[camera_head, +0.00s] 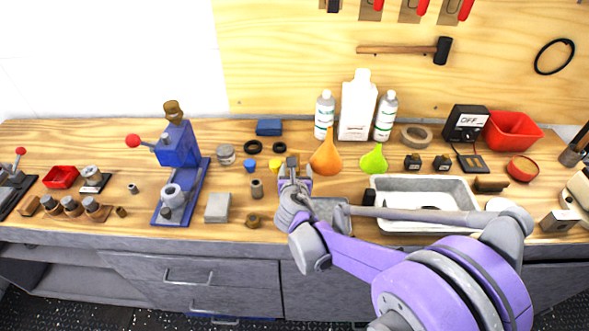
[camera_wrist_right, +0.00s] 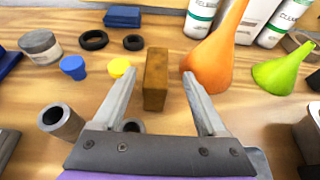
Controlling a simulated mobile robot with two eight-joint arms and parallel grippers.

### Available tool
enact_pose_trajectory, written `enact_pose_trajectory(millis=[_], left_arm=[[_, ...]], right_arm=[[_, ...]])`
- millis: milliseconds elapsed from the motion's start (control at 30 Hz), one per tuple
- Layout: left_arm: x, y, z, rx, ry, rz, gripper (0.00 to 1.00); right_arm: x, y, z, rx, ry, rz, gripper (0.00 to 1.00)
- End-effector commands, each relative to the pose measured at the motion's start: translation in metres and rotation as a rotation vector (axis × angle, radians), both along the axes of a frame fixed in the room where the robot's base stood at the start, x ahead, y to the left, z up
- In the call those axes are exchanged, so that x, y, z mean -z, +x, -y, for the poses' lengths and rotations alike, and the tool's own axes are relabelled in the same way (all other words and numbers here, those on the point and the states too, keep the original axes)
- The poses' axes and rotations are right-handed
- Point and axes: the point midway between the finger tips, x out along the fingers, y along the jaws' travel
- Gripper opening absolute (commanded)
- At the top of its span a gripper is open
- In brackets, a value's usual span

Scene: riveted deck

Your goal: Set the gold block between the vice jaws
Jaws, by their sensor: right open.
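The gold block (camera_wrist_right: 155,80) stands upright on the wooden bench in the right wrist view, its face dull brownish gold. In the head view only a small part of the block (camera_head: 293,160) shows beyond my right gripper (camera_head: 293,176). In the wrist view my right gripper (camera_wrist_right: 160,76) is open, one finger on each side of the block in the picture, with gaps visible. I cannot tell whether the block is fully between the fingertips. A grey metal piece (camera_head: 328,207), partly hidden by my arm, may be the vice; its jaws cannot be made out. My left gripper is not in view.
An orange funnel (camera_wrist_right: 215,52) stands close to the right finger. A yellow cap (camera_wrist_right: 120,66) and blue cap (camera_wrist_right: 74,67) lie left. A metal tube (camera_wrist_right: 61,121) is near the left finger. A blue press (camera_head: 178,150) and white tray (camera_head: 425,188) flank the area.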

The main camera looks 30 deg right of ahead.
Motion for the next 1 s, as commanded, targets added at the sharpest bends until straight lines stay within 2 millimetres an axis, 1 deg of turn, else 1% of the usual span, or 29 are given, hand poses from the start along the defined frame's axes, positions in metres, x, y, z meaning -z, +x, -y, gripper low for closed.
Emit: enact_pose_trajectory(millis=[100,267,367,567,600,767,900,967,1000], left_arm=[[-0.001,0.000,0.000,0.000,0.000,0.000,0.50],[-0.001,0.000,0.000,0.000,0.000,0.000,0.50],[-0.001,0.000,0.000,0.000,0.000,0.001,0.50],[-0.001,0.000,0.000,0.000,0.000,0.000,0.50],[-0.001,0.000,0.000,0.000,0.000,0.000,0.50],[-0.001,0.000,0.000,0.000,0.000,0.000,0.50],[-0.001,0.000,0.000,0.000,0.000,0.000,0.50],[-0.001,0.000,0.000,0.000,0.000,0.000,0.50],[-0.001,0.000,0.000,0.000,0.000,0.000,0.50]], right_arm=[[0.006,0.017,0.006,0.001,-0.001,-0.001,0.75],[0.013,0.033,0.015,0.002,0.000,0.000,0.75],[0.015,0.036,0.017,0.001,0.000,0.000,0.75],[0.015,0.036,0.017,0.000,-0.001,0.000,0.75],[0.015,0.036,0.017,0.001,0.000,0.000,0.68],[0.015,0.036,0.017,0.001,0.000,0.000,0.39],[0.015,0.036,0.017,0.001,0.000,0.000,0.14],[0.015,0.036,0.017,0.001,0.000,0.000,0.03],[0.015,0.036,0.017,0.001,0.000,0.000,0.00]])
